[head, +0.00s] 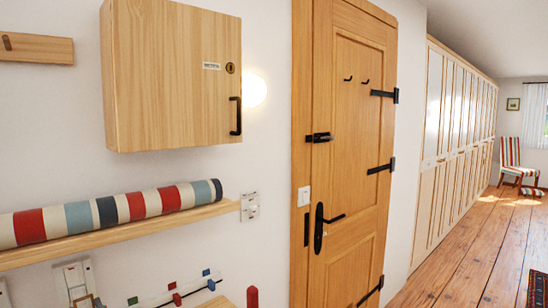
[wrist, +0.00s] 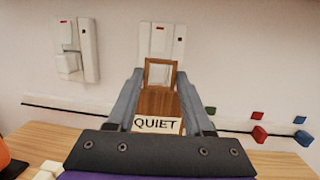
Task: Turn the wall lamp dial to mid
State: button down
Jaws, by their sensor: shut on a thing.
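A round glowing wall lamp (head: 254,90) shows on the wall just right of the wooden cabinet. A small white wall plate (head: 250,206) is below it, at the shelf's right end; I cannot tell if it bears the lamp dial. In the wrist view, my gripper (wrist: 159,80) is shut on a brown wooden block or sign (wrist: 157,103) with a white "QUIET" label. A white wall unit with a red mark (wrist: 158,36) is behind the held sign, partly hidden by it. Another white unit (wrist: 88,48) is to its left. My gripper does not show in the head view.
The wooden cabinet (head: 172,75) juts from the wall above a shelf (head: 130,232) with a striped roll (head: 110,214). A rail (wrist: 75,114) with coloured pegs runs along the wall. A closed wooden door (head: 345,150) is to the right, with open floor (head: 470,250) beyond.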

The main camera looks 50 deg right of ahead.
aim_at(255, 210)
jog(key=z, duration=1.6)
jog(key=i+l, duration=0.35)
jog(key=l, duration=0.25)
jog(key=i+l+z, duration=0.15)
jog(key=i+l, duration=0.2)
jog(key=l, duration=0.3)
jog(key=i+l, duration=0.4)
jog(key=l, duration=0.15)
jog(key=i+l+z, duration=0.1)
jog(key=i+l, duration=0.25)
jog(key=l, duration=0.25)
jog(key=i, duration=0.4)
jog(key=z, duration=0.05)
